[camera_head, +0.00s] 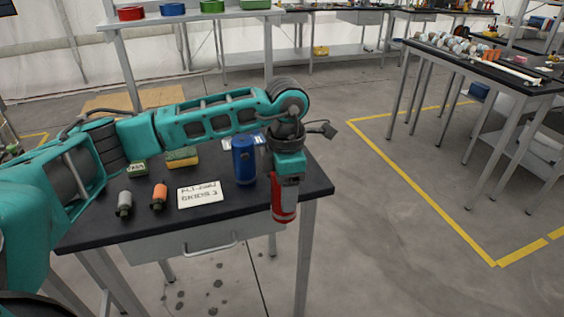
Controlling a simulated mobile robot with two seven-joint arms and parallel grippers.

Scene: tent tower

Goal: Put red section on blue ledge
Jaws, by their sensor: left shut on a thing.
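The red section (284,210) is a red cylinder with a pale band near its lower end. My left gripper (287,183) points down and is shut on its top, hiding the upper part. The red section hangs upright over the front right edge of the black table, apart from the blue piece. A blue cylinder (244,163) stands upright on the table just left of my gripper. I take it for the blue ledge; a ledge on it is not clear. My right gripper is not in view.
The black table (150,225) also holds a white label card (200,194), an orange bottle (159,197), a grey bottle (124,204) and a yellow-green sponge (183,157). My left arm spans above its back. Open floor lies to the right.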

